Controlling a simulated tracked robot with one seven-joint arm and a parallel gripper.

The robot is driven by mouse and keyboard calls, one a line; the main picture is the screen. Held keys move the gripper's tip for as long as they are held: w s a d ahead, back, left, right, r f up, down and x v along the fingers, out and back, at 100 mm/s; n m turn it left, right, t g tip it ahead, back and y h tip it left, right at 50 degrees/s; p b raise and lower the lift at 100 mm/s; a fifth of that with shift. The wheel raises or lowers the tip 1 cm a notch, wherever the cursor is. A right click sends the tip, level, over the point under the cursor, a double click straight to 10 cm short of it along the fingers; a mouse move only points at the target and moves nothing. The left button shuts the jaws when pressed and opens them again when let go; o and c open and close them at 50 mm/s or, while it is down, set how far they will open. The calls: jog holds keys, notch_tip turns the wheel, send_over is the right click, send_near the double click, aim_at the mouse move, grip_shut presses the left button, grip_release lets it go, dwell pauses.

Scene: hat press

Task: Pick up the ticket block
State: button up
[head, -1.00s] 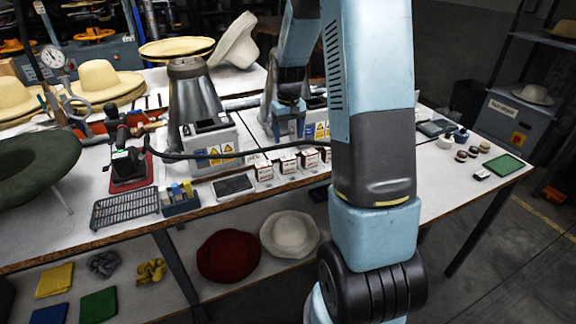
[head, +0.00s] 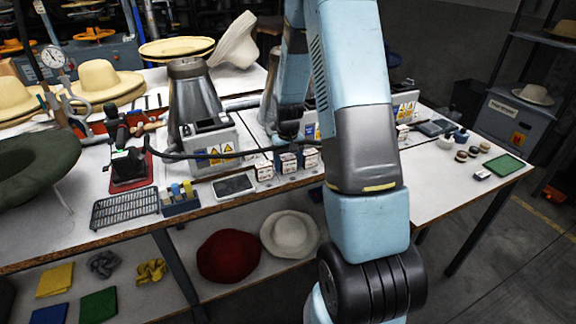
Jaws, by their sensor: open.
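Several small white printed blocks, which I take to be the ticket blocks, stand in a row along the front of the bench: one at the left (head: 264,172), a middle block (head: 289,164) and one to its right (head: 311,160). My gripper (head: 289,150) is open and low over the middle block, pointing down. Its blue fingers seem to be at the sides of this block, but the picture is too small to tell whether they touch it. My upper arm hides part of the row to the right.
Grey machine boxes with yellow warning labels (head: 220,154) stand behind the row. A dark cable (head: 235,153) runs close behind the blocks. A flat grey device (head: 234,185) lies to the left.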

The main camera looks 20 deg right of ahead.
jog(key=shift+f, duration=0.1)
jog(key=c, duration=0.7)
jog(key=shift+c, duration=0.2)
